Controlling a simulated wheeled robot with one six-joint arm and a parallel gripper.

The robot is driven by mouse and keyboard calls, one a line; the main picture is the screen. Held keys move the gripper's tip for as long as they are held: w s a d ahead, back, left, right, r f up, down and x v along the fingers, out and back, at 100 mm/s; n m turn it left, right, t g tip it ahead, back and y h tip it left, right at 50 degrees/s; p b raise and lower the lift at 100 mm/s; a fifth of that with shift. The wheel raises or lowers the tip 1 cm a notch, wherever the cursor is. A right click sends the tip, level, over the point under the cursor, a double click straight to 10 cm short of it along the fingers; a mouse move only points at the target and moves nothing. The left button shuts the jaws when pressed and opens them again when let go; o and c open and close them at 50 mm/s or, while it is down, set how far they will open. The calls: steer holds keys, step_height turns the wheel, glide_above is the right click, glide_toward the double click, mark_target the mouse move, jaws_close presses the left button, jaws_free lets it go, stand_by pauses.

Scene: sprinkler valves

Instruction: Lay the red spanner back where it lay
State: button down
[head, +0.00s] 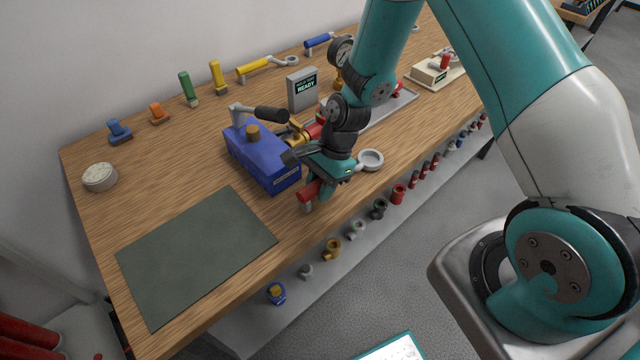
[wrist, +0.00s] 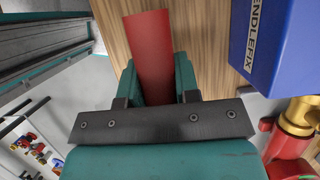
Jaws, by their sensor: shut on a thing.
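The red spanner shows its red handle (head: 309,191) at the front edge of the bench, with a pale grey ring head (head: 370,159) to the right. My gripper (head: 328,186) is shut around the handle and hides its middle. In the wrist view the red handle (wrist: 152,50) runs between the jaws (wrist: 153,88), with wood grain beyond it. The spanner is at or just above the bench top; I cannot tell whether it touches.
A blue box (head: 262,160) with a black-handled lever stands just left of my gripper; brass and red fittings (wrist: 296,130) are close by. A dark green mat (head: 196,255) lies bare at front left. Yellow (head: 258,67) and blue spanners lie at the back. Several fittings line the shelf below.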

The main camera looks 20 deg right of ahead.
steer(key=shift+f+b, duration=0.3)
steer(key=shift+f, duration=0.15)
stand_by(0.4)
steer(key=c, duration=0.8)
jaws_free()
steer(key=b+v, duration=0.1)
steer(key=v, duration=1.6)
steer(key=shift+r+b, duration=0.3)
steer(key=s+a+r+n, duration=0.3)
steer(key=s+r+n, duration=0.1)
steer(key=s+n, duration=0.2)
steer(key=s+a+r+n+t, duration=0.1)
steer(key=s+a+r+n, duration=0.3)
steer(key=s+n, duration=0.3)
steer(key=s+a+r+n, duration=0.3)
steer(key=s+r+n, duration=0.1)
steer(key=s+n, duration=0.3)
steer(key=shift+s+a+n, duration=0.2)
steer(key=shift+n, duration=0.6)
